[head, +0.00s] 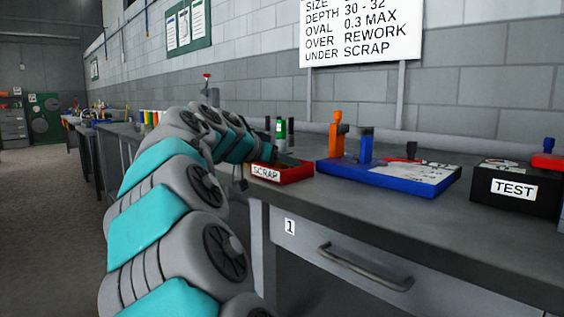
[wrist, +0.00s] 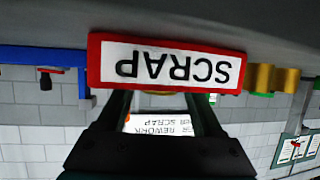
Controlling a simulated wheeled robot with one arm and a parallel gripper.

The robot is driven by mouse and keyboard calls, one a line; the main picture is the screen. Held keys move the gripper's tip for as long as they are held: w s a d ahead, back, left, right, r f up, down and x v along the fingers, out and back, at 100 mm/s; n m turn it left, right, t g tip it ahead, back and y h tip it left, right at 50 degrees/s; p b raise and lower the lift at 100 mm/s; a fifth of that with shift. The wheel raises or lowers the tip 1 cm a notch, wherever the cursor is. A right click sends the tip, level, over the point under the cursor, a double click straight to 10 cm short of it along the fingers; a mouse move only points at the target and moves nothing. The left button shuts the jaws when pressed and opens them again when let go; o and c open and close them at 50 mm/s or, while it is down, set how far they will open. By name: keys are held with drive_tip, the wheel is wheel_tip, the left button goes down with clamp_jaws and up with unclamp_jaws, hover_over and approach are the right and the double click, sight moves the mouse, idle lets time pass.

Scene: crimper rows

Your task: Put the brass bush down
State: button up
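The brass bush (wrist: 160,93) shows as a thin strip between my fingertips in the wrist view, where the picture is upside down. The front wall of the red scrap tray (wrist: 240,62) hides the rest of it. My gripper (wrist: 158,103) reaches over the tray's front edge, with a finger on either side of the bush, and looks shut on it. In the head view my gripper (head: 286,158) is over the red scrap tray (head: 296,174). The bush cannot be made out there. Whether it touches the tray floor is hidden.
A black TEST box (head: 520,205) is farther right. Green and dark cylinders (head: 280,130) stand behind the tray. The bench front (head: 400,215) is clear.

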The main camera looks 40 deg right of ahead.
drive_tip(key=shift+o, duration=0.6)
drive_tip(key=shift+r, duration=0.15)
drive_tip(key=shift+a+r, duration=0.1)
drive_tip(key=v, duration=1.1)
drive_tip(key=shift+a, duration=0.4)
drive_tip(key=shift+s, duration=0.1)
